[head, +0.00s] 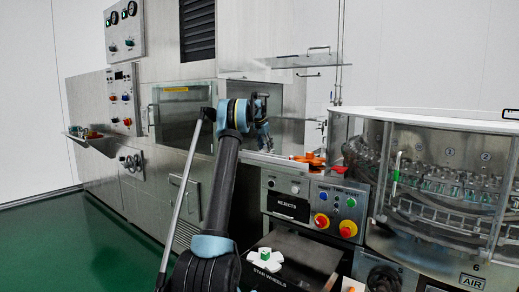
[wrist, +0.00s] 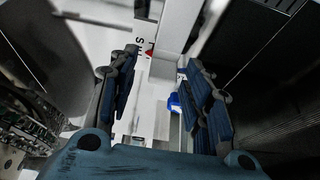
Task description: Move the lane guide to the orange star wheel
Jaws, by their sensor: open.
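The orange star wheel (head: 310,159) lies on top of the control cabinet, right of my gripper (head: 266,142) in the head view. In the wrist view my gripper (wrist: 160,75) has its two dark blue finger pads spread apart. Nothing is clasped between them. A small blue piece (wrist: 174,102) shows in the gap, beside a pale strip with lettering and a red mark. I cannot tell whether it belongs to the lane guide. I cannot pick out the lane guide for certain in either view.
The glass-walled round washer (head: 445,180) stands at the right. The control panel with a REJECTS slot (head: 288,207) is below the gripper. A shelf (head: 88,140) is far left. Green floor is free at left.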

